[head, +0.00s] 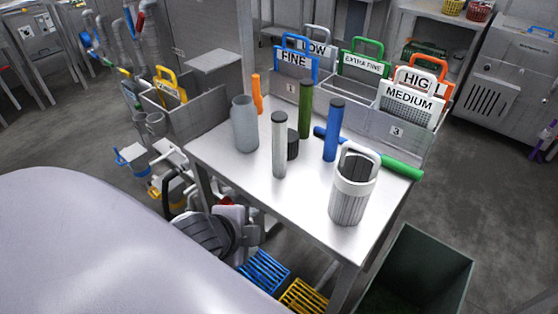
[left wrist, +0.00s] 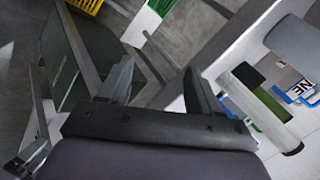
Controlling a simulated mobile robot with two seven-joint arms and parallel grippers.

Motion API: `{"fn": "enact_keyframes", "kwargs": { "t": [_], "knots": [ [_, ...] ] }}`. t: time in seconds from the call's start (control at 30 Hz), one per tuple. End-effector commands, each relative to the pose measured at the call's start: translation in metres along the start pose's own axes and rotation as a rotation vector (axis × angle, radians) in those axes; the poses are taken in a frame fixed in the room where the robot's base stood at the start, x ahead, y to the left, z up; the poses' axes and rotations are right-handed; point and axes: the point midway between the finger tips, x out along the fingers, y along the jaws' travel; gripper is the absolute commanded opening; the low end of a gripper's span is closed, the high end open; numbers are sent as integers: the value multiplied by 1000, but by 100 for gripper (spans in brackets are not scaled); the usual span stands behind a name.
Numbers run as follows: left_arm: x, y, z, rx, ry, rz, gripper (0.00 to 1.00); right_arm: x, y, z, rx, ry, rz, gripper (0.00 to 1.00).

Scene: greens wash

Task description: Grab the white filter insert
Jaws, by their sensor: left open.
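The white filter insert (head: 352,190) is a slotted cylindrical basket with a loop handle on top. It stands upright near the front right corner of the steel table (head: 235,165) in the head view. I cannot make it out in the left wrist view. My left gripper (left wrist: 155,90) shows in the left wrist view with its two dark fingers apart and nothing between them. It is beside the table, apart from the insert. My right gripper is in neither view.
A white tube (head: 279,145), a grey bottle (head: 244,125), a blue tube (head: 333,130) and a green tube (head: 305,110) stand on the table. A green rod (head: 400,168) lies behind the insert. Labelled screens (head: 412,103) stand in back racks. A dark green bin (head: 440,258) is at front right.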

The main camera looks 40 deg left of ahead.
Motion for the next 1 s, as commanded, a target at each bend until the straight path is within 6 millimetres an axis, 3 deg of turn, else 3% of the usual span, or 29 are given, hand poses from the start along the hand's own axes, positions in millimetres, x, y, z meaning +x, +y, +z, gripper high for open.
{"fn": "enact_keyframes", "kwargs": {
  "t": [0.03, 0.23, 0.4, 0.6, 0.77, 1.0],
  "knots": [
    [0, -18, -4, 129, 12, -60, 64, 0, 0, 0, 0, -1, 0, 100],
    [-11, -76, -20, 677, -10, -284, 64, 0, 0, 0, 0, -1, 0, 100],
    [-30, -126, -33, 1187, -124, -485, 64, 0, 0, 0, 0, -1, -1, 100],
    [-52, -166, -43, 1647, -313, -641, 64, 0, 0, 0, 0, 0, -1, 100],
    [-60, -180, -46, 1817, -404, -686, 64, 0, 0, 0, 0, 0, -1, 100],
    [-48, -192, -51, 1848, -425, -694, 64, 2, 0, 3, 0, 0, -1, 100]
  ]
}}
